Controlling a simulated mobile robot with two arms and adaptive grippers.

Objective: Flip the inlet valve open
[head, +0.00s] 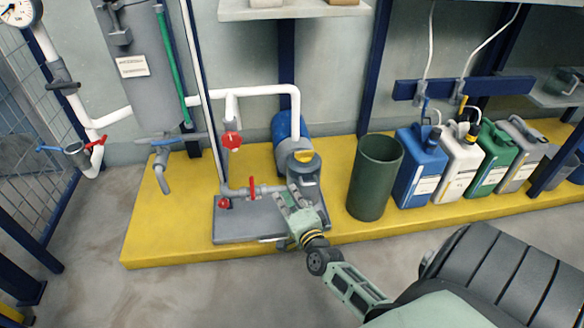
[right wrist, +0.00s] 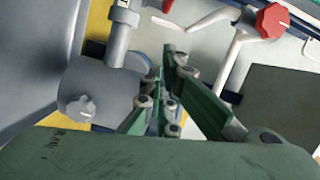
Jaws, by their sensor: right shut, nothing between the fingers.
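A grey valve body with an upright red lever (head: 252,186) sits on the low horizontal pipe left of the pump (head: 298,165). A red handwheel (head: 232,140) is on the white pipe above, and a small red knob (head: 224,203) is low at the left. I cannot tell from labels which is the inlet valve. My right gripper (head: 287,198) is shut and empty, in front of the pump and right of the red lever. In the right wrist view its fingers (right wrist: 170,75) point toward the pipework, with a red knob (right wrist: 272,20) at upper right. My left gripper is out of view.
The pump stands on a grey plate (head: 232,232) on a yellow plinth (head: 150,235). A dark green bin (head: 373,180) stands right of the gripper, with several canisters beyond. Blue-handled (head: 160,141) and other red-handled valves are at left. The floor in front is clear.

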